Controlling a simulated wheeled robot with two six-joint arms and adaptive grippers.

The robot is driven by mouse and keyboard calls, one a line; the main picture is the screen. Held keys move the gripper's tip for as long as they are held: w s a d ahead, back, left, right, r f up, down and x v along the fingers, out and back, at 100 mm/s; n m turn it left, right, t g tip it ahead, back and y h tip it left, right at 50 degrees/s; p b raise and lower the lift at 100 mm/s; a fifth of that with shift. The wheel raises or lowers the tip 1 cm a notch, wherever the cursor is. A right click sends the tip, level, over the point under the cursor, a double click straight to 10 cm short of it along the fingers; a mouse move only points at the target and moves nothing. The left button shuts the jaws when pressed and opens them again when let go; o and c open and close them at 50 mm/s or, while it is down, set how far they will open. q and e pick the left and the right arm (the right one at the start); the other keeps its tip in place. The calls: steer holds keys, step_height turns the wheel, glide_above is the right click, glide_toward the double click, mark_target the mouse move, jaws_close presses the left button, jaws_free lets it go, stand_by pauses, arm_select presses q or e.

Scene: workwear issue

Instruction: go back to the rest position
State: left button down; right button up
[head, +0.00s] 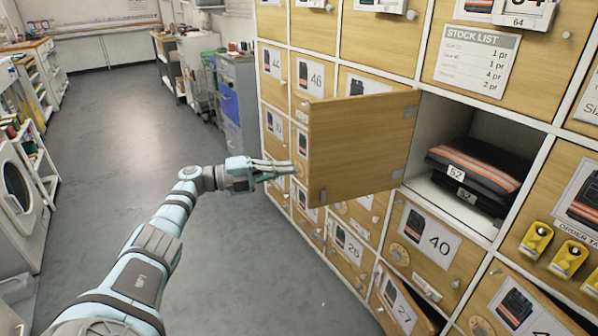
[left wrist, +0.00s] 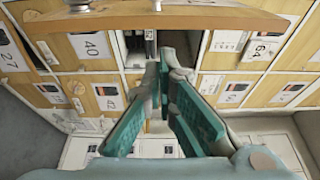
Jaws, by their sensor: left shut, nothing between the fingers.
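My left gripper (head: 292,168) is shut and empty, in front of the swung-open wooden cupboard door (head: 362,142). In the head view its fingertips are close to the door's left edge; I cannot tell whether they touch it. In the left wrist view the green-padded fingers of the gripper (left wrist: 165,72) point toward the locker wall, with a wooden edge (left wrist: 160,20) across the top. My right gripper is not in view.
The open compartment holds folded dark workwear (head: 478,165) with orange stripes, tagged 52. Closed numbered doors such as 40 (head: 427,243) surround it. A door numbered 27 (head: 400,305) stands ajar below. The grey floor (head: 130,135) at left is clear; a washing machine (head: 18,200) stands at far left.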

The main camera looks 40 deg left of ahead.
arm_select(q)
steer(key=a, duration=0.1)
steer(key=a+b, duration=0.1)
steer(key=a, duration=0.1)
steer(key=shift+s+a+f+b, duration=0.1)
steer(key=shift+s+a+b, duration=0.1)
steer(key=shift+s+b, duration=0.15)
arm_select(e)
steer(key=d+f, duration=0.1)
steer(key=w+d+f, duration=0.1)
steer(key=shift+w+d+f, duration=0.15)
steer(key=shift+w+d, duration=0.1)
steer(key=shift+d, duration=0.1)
